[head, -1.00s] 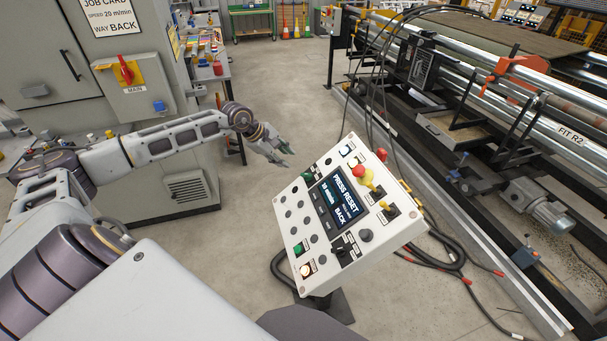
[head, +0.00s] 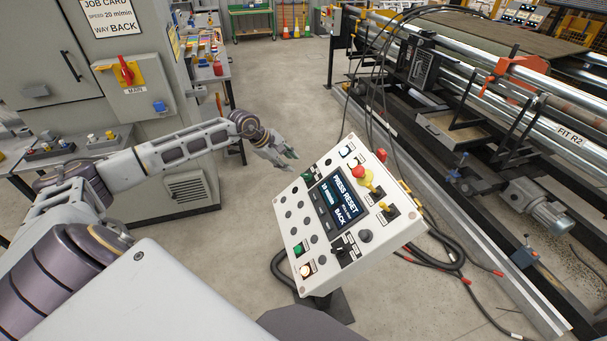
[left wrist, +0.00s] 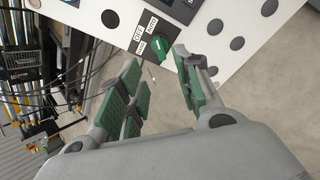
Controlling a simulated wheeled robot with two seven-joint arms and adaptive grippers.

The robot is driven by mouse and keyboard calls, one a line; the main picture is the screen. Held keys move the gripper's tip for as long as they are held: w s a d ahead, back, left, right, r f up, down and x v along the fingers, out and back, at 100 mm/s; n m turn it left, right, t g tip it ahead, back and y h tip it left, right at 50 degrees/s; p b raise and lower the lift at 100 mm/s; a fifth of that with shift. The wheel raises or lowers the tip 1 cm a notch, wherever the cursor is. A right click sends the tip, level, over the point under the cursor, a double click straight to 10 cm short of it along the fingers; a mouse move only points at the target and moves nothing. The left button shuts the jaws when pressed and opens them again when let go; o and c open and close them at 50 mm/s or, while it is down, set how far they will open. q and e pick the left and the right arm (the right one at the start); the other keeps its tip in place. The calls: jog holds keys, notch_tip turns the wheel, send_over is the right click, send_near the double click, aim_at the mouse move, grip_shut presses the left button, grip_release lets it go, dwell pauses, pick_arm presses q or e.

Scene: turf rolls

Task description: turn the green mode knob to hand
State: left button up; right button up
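The green mode knob (left wrist: 162,46) sits on a black plate at the edge of the white control panel (head: 318,262). In the head view the green knob (head: 308,176) is small, at the panel's upper left corner. My left gripper (head: 292,157) is just beyond that corner. In the left wrist view my left gripper (left wrist: 158,62) is open, its green-padded fingers apart, with the knob ahead between the tips. My right gripper is out of view.
The panel carries a screen (head: 341,199) reading PRESS RESET, a red mushroom button (head: 358,172), a yellow switch lever and several dark buttons. A grey cabinet (head: 60,95) with a red switch stands left. A roller machine (head: 480,130) and cables lie right. Open floor lies behind the panel.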

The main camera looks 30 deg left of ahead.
aim_at(304, 175)
pick_arm(q)
jog(key=shift+p+x, duration=0.75)
jog(key=shift+x, duration=4.7)
jog(key=shift+d, duration=0.1)
jog(key=shift+c, duration=0.4)
grip_shut()
